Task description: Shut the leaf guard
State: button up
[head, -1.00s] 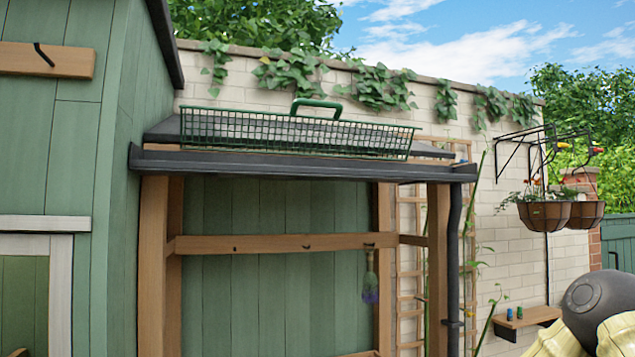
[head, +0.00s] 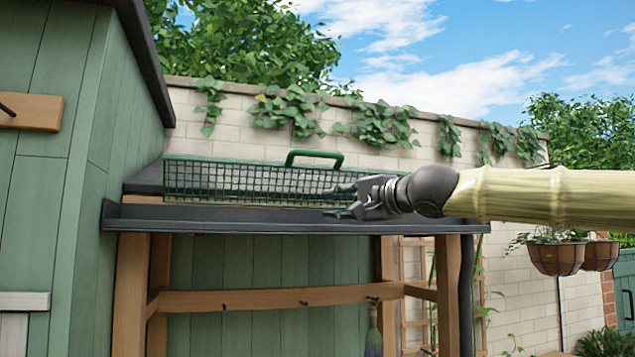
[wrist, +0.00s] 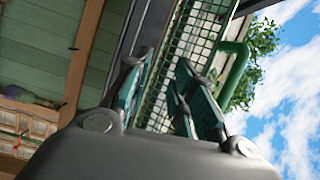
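The leaf guard (head: 250,182) is a green wire-mesh panel with a green loop handle (head: 313,154) on its upper edge. It stands tilted up along the back of the dark gutter (head: 230,215) at the roof's front edge. My gripper (head: 338,201) reaches in from the right, in front of the guard's right part, below and right of the handle. Its fingers are apart with nothing seen held between them. In the wrist view the mesh (wrist: 185,50) lies just beyond the fingertips (wrist: 165,62), and the handle (wrist: 235,75) is to their right. Contact cannot be told.
A green shed wall (head: 60,190) stands close on the left. Wooden posts and a rail (head: 270,299) with hooks are below the gutter. An ivy-topped brick wall (head: 400,158) is behind. Hanging baskets (head: 555,256) are at the right, below my arm.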

jog(key=y, duration=0.1)
send_near(321, 153)
jog(key=f, duration=0.1)
jog(key=shift+t+y, duration=0.3)
jog(key=shift+t, duration=0.1)
jog(key=p+x, duration=0.2)
jog(key=x, duration=0.9)
jog(key=shift+w+a+r, duration=0.1)
jog(key=shift+a, duration=0.1)
grip_shut()
